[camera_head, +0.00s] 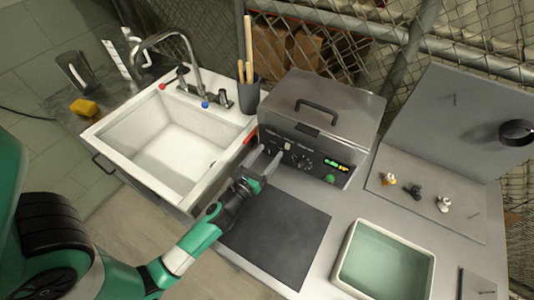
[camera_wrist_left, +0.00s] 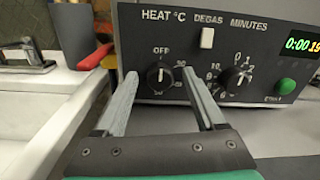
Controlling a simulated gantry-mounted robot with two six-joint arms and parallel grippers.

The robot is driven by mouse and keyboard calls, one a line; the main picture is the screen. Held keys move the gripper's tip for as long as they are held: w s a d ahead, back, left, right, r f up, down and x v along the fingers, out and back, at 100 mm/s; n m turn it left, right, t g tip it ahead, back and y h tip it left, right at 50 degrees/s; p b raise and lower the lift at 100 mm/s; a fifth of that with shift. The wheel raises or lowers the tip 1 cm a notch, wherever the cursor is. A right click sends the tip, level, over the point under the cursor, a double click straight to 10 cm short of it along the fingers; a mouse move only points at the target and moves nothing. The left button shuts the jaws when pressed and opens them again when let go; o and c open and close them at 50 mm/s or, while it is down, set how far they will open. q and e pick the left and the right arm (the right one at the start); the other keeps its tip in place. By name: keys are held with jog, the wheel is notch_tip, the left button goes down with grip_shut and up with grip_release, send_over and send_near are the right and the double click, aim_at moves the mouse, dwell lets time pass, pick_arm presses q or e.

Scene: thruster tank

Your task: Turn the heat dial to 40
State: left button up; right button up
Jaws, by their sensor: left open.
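The heat dial (camera_wrist_left: 160,76) is a round black knob under the words HEAT °C and OFF, at the left of the dark front panel. Its pale mark appears to run upright, toward OFF. The panel belongs to the grey lidded tank (camera_head: 322,105) in the head view. My left gripper (camera_head: 267,156) is open in front of the panel's left part. In the left wrist view its two fingers (camera_wrist_left: 158,80) reach toward the panel, one on each side of the dial. I cannot tell whether they touch it. My right gripper is not in view.
Right of the heat dial are a white DEGAS switch (camera_wrist_left: 207,38), a MINUTES dial (camera_wrist_left: 232,78), a green button (camera_wrist_left: 285,86) and a lit display (camera_wrist_left: 302,45). A sink (camera_head: 170,145) lies left, a dark mat (camera_head: 278,240) in front, and a tray (camera_head: 345,262) right.

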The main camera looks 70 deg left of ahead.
pick_arm(q)
grip_shut()
dwell(0.3)
